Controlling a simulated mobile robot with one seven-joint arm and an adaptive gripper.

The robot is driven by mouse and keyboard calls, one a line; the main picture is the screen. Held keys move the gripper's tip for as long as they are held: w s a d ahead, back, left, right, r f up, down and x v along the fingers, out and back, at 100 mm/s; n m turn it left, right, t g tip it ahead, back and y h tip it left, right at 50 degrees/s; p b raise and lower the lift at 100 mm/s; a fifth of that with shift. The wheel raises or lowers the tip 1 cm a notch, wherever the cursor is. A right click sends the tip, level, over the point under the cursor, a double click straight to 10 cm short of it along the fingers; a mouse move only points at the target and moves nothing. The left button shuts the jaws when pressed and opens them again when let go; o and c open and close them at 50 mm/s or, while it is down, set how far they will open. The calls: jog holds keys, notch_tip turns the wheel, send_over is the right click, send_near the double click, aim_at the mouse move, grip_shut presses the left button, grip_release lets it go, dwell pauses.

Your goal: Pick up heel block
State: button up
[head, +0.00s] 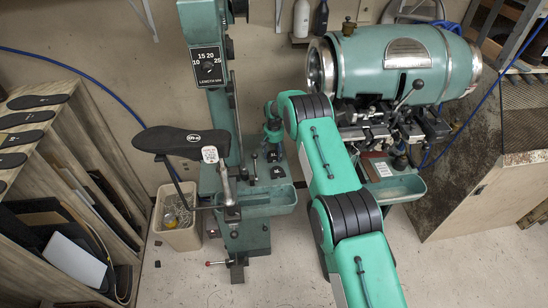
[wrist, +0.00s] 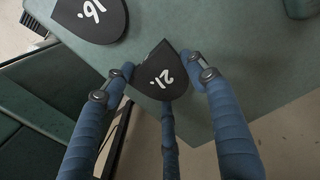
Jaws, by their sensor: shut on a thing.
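In the wrist view, a black heel block (wrist: 164,76) with a rounded end and white digits, apparently 21, sits between the blue fingers of my gripper (wrist: 156,66). The fingers are shut on it, one on each side and a third below it in the picture. It is over the edge of a green surface (wrist: 225,62); I cannot tell if it touches that surface. A second black block (wrist: 92,18), marked 16, lies apart at the upper left. In the head view, small black blocks (head: 277,172) show on the green machine's shelf. My gripper's fingers are not clear there.
A green stitching machine column with a dial (head: 207,66) stands beside my arm. A green drum machine (head: 408,62) is at right. A bin (head: 178,222) and a wooden rack (head: 62,150) with soles are at left. The floor in front is mostly clear.

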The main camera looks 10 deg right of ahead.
aim_at(274, 155)
jog(key=shift+r, duration=1.75)
jog(key=s, duration=0.5)
jog(key=s+r, duration=0.1)
jog(key=s, duration=0.4)
jog(key=s+d, duration=0.1)
jog(key=s, duration=0.5)
jog(key=shift+d+r, duration=0.1)
jog(key=shift+r, duration=0.15)
